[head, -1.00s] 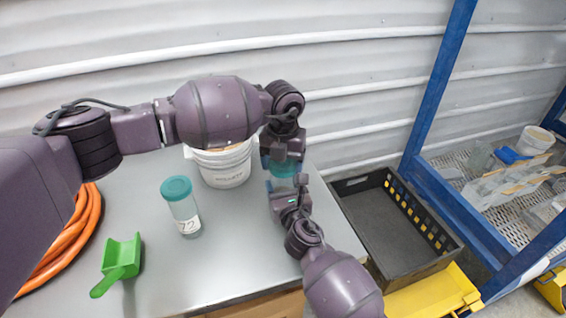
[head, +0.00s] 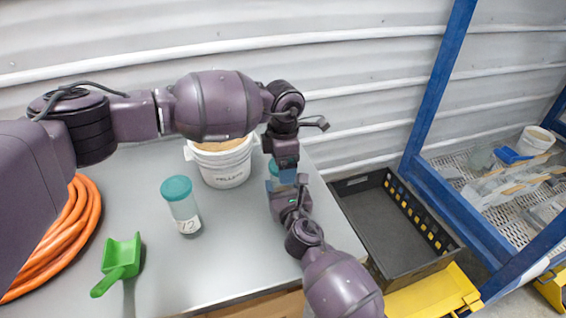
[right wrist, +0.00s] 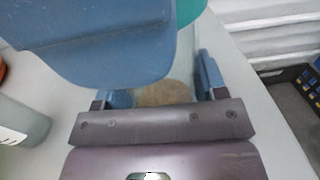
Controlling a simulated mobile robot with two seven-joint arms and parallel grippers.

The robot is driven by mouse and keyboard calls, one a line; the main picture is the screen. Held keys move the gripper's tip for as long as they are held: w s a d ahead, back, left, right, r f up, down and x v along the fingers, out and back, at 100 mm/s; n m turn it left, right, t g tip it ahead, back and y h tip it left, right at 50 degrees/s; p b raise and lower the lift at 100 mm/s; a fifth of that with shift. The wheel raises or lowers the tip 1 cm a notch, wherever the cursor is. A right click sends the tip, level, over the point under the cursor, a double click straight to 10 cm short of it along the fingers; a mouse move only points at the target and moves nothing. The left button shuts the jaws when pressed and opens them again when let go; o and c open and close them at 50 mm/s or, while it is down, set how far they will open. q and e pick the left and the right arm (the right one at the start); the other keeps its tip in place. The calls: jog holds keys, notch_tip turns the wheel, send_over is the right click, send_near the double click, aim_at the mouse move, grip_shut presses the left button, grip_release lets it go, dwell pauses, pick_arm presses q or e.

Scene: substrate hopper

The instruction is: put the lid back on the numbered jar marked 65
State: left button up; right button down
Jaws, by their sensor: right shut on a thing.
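A clear jar (right wrist: 168,94) with brownish contents stands between the fingers of my right gripper (head: 286,187), which is shut on it. Its number is not visible. A teal lid (head: 274,172) is at the jar's top, also showing behind a blue finger in the right wrist view (right wrist: 190,10). Whether it is seated on the rim is hidden. My left gripper (head: 281,172) points down at the lid from above. Its blue fingers overlap the lid, and their closure is unclear. Another jar (head: 186,214) with a teal lid (head: 176,188) stands apart at the left, its number label partly readable.
A white bucket (head: 225,168) stands just left of my grippers. A green scoop (head: 122,258) and an orange hose coil (head: 70,240) lie at the left. A black crate (head: 400,225) is right of the table. The front middle of the table is clear.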

pick_arm(q)
jog(key=shift+o, duration=1.4)
notch_tip(320, 180, up, 12)
pick_arm(e)
jog(key=shift+c, duration=0.5)
grip_release()
jog(key=shift+s, duration=0.1)
pick_arm(q)
jog(key=shift+r+p, duration=0.3)
pick_arm(e)
jog(key=v, duration=1)
jog(key=shift+s, duration=0.35)
